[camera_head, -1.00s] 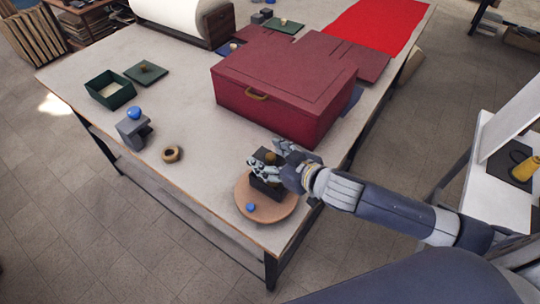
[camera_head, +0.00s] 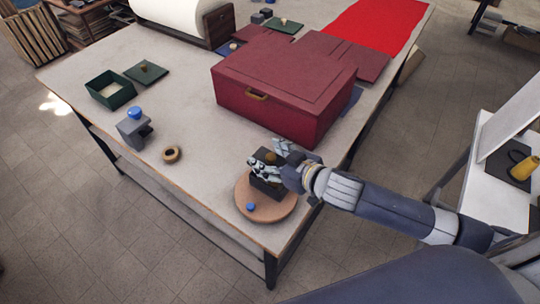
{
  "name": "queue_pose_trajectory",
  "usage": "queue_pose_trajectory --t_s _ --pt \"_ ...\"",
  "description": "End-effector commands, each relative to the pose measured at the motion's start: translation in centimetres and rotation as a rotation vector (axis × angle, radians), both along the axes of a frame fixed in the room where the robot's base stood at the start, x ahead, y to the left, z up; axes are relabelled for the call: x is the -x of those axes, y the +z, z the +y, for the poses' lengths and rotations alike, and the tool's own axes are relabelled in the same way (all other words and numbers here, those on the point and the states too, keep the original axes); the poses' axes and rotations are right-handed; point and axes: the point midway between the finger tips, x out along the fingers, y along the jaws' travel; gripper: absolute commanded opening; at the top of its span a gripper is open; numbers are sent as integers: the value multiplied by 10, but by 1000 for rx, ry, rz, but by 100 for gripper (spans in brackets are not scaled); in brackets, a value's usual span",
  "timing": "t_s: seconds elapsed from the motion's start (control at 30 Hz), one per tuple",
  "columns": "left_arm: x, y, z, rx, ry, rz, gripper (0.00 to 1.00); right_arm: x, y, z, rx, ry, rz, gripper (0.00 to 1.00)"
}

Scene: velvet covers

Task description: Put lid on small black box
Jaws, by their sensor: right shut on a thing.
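The small black box (camera_head: 266,186) stands on a round wooden board (camera_head: 270,210) near the table's front corner. A dark lid with a brown knob (camera_head: 270,158) is at its top. My right gripper (camera_head: 264,166) comes in from the right and is shut on the lid, with its fingers around the lid's edges. The fingers partly hide the lid and box, so I cannot tell whether the lid is fully seated. My left gripper is not in view.
A large red box (camera_head: 275,95) stands just behind my right gripper. A blue ball (camera_head: 250,207) lies on the round board's front part. A wooden ring (camera_head: 171,155), a grey block (camera_head: 134,130) and an open green box (camera_head: 109,91) stand to the left.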

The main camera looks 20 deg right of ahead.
Motion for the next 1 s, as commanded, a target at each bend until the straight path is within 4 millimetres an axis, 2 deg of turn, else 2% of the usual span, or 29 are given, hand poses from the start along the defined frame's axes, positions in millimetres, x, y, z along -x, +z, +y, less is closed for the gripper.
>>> queue_pose_trajectory --t_s 1.0 --pt "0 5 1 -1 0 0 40 0 0 0 1 0 0 28"
